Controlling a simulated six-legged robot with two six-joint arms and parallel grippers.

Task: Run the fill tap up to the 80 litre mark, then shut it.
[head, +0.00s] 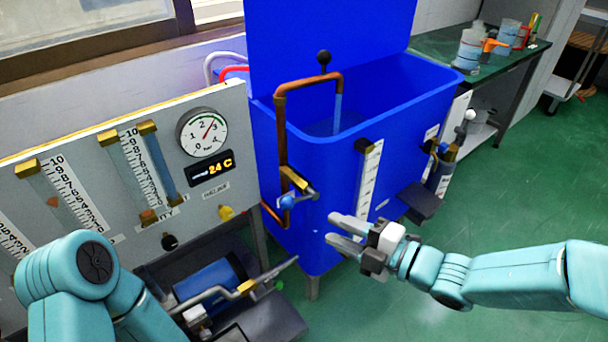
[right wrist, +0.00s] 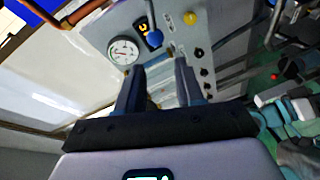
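The blue tank (head: 410,110) has a copper fill pipe (head: 281,135) bent over its rim. A pale blue stream shows under the pipe's outlet (head: 338,108). The fill tap (head: 293,178) is a brass valve on the pipe, with a lever ending in a blue knob (head: 287,202). A white litre scale (head: 369,185) is on the tank's front; its marks are too small to read. My right gripper (head: 333,230) is open and empty, right of and below the knob, apart from it. Its spread fingers (right wrist: 158,88) show in the right wrist view. My left gripper is out of view.
A grey panel at left carries flow tubes (head: 140,175), a pressure dial (head: 202,131) and a 24 C display (head: 211,171). A blue motor (head: 208,284) sits below. A dark box (head: 420,200) juts from the tank's right side. Green floor (head: 500,215) is open at right.

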